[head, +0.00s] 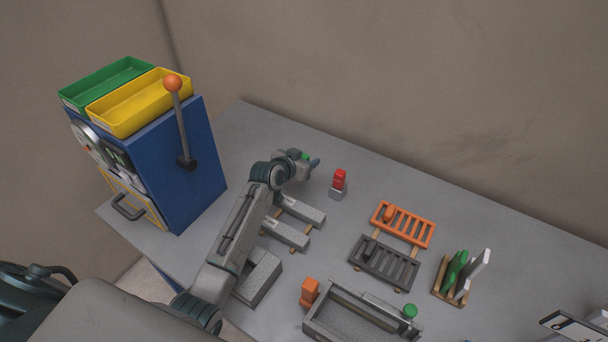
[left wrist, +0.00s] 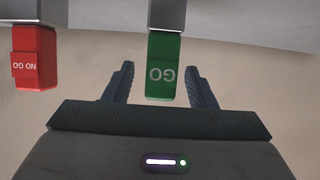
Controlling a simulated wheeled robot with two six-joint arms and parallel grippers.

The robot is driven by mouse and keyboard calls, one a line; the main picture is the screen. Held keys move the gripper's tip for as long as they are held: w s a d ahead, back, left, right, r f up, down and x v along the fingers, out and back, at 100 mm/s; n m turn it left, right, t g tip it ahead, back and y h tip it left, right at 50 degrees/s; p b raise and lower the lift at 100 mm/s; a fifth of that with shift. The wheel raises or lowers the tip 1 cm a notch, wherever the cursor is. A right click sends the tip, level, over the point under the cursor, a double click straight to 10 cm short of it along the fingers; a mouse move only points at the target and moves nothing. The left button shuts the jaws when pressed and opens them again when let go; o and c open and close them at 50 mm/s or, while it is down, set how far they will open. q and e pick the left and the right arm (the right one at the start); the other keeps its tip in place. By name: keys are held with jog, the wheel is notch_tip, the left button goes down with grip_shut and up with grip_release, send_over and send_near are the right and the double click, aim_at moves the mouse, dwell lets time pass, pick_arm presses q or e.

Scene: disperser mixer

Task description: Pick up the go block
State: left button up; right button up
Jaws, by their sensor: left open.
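The go block is green with "GO" on it and shows upside down in the left wrist view (left wrist: 163,68), attached to a grey part. It lies between the two open fingers of my left gripper (left wrist: 162,85), with a gap on each side. In the head view a small bit of the green go block (head: 305,156) shows beside my left gripper (head: 312,161), and the gripper hides most of it. The red "NO GO" block (left wrist: 35,57) is to the left in the wrist view. In the head view the red block (head: 339,179) stands on a grey base. My right gripper is not in view.
A blue machine (head: 190,170) with a lever, a green tray (head: 105,82) and a yellow tray (head: 140,103) stands at the left. Orange (head: 403,224) and dark grey (head: 384,263) slotted racks lie to the right. A grey trough (head: 350,318) is in front. The table's back edge is clear.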

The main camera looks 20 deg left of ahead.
pick_arm(q)
jog(key=shift+b+x, duration=0.35)
jog(key=shift+x, duration=0.55)
jog(key=shift+s, duration=0.1)
jog(key=shift+r, duration=0.1)
jog(key=c, duration=0.9)
grip_shut()
jog(key=shift+r, duration=0.1)
